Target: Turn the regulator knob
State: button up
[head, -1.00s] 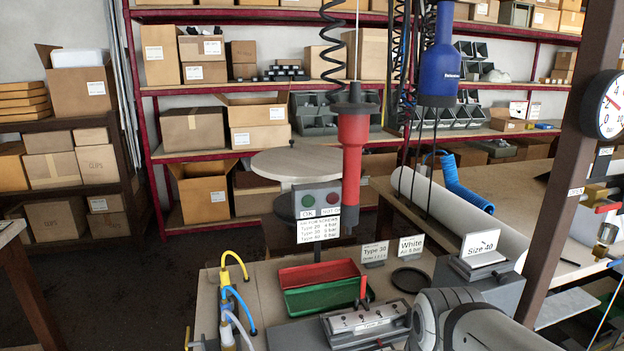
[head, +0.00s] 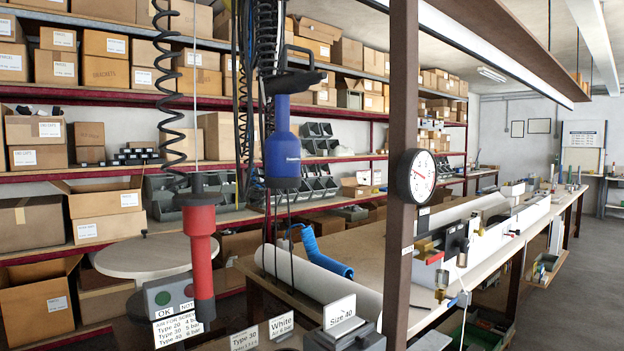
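A round white pressure gauge (head: 416,176) with a black rim and a red needle is fixed to the brown post (head: 401,120). Below and right of it is a cluster of brass and black air fittings (head: 428,248), with a smaller brass part (head: 441,284) hanging lower. I cannot tell for sure which part is the regulator knob. My gripper is not in view, so its state does not show.
A sign lists air pressures for screw types (head: 178,329); the Type 40 line reads 6 bar. A red tool (head: 201,255) and a blue tool (head: 283,150) hang at left. A long bench (head: 490,245) runs back right beside an open floor (head: 590,270).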

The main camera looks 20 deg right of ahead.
aim_at(463, 244)
jog(key=z, duration=1.35)
jog(key=k, duration=0.6)
jog(key=z, duration=0.6)
jog(key=i, duration=1.1)
jog(key=u, duration=0.1)
